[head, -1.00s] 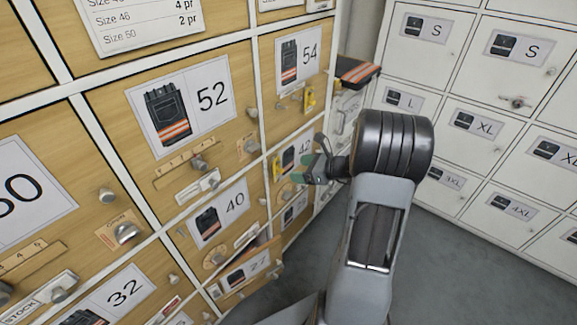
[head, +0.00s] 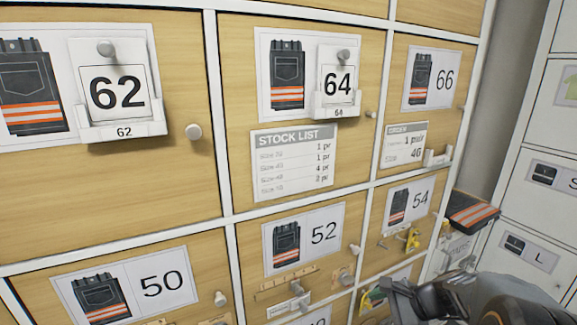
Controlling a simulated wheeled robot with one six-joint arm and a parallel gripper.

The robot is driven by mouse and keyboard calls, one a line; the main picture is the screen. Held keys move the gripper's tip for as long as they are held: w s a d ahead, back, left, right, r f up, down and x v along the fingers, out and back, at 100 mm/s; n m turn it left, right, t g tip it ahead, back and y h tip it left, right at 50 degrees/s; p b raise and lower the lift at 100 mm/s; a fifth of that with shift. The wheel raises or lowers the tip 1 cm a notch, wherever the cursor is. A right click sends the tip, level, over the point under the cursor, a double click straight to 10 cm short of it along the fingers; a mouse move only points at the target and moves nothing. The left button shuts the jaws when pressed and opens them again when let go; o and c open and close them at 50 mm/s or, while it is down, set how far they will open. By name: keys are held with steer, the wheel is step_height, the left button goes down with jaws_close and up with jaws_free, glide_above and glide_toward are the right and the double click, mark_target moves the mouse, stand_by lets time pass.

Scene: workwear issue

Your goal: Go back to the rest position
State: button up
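My gripper (head: 392,292) is at the lower right of the head view, at the end of my dark arm. It is in front of the lower doors of the wooden locker wall, below the door marked 54 (head: 408,207). Its fingers are small, dark and partly cut by the lower edge, so I cannot tell whether they are open or shut. I see nothing clearly held in it.
Wooden doors marked 62 (head: 118,92), 64 (head: 338,84), 66 (head: 444,77), 52 (head: 323,233) and 50 (head: 163,284) carry protruding knobs. Folded dark trousers with orange stripes (head: 472,211) lie at the right corner. White lockers (head: 540,215) stand further right.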

steer(key=s+a+r+n+h+p, duration=0.3)
steer(key=r+n+p, duration=0.3)
steer(key=r+n, duration=0.2)
steer(key=s+a+r+n+h+p, duration=0.3)
steer(key=s+r+n+p, duration=0.3)
steer(key=r+n, duration=0.3)
steer(key=shift+s+r+h+p, duration=0.25)
steer(key=shift+r+h, duration=0.65)
steer(key=shift+r, duration=0.55)
